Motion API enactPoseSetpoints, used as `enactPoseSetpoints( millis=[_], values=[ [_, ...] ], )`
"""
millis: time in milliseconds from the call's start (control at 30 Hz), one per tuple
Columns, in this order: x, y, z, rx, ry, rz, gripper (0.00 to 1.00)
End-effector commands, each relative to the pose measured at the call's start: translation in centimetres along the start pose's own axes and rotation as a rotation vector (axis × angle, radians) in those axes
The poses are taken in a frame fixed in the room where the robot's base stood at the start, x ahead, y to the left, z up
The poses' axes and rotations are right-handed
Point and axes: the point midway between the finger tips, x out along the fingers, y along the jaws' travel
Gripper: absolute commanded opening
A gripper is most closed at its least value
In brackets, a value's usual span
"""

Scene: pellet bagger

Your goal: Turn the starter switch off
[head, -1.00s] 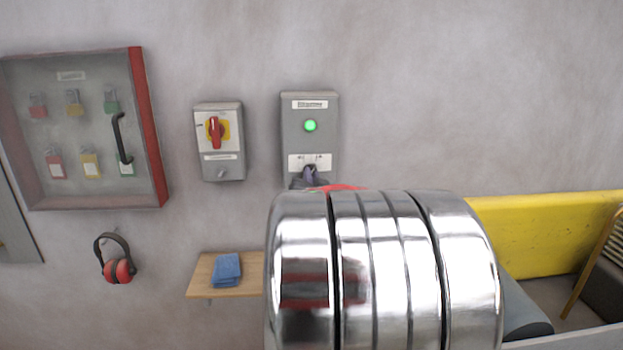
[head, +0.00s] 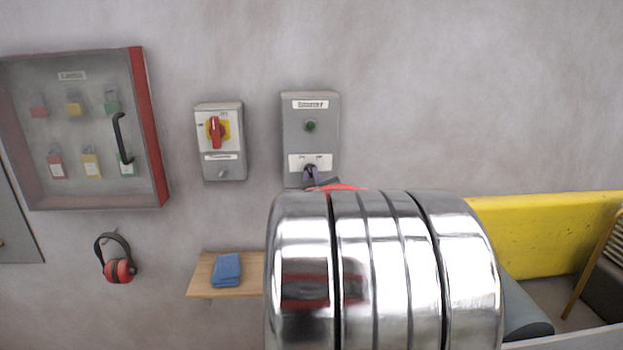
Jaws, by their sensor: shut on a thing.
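The starter box (head: 310,107) is a grey box on the wall in the head view, with a label at its top. Its round lamp (head: 310,126) is dark green and unlit. Below the lamp is a white plate, and the dark starter switch knob (head: 309,172) sits at its lower edge. My gripper (head: 313,178) is at the knob, shut on it; only the dark fingertips and a bit of red show. The rest of my gripper is hidden behind my shiny metal arm link.
A grey isolator box (head: 219,167) with a red handle on yellow is to the left. A lock cabinet (head: 148,130) hangs further left above red ear defenders (head: 118,271). A wooden shelf (head: 201,281) holds a blue cloth (head: 227,269). A yellow panel (head: 545,235) is at right.

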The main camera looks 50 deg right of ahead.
Motion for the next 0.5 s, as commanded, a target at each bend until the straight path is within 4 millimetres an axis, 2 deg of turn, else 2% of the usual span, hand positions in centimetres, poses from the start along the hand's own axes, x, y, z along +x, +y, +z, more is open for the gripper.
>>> enactPoseSetpoints(
  millis=[200, 500],
  values=[
    [-0.03, -0.21, 0.01, -0.109, 0.000, -0.004, 0.00],
    [-0.03, -0.25, 0.01, -0.156, 0.000, -0.004, 0.00]
  ],
)
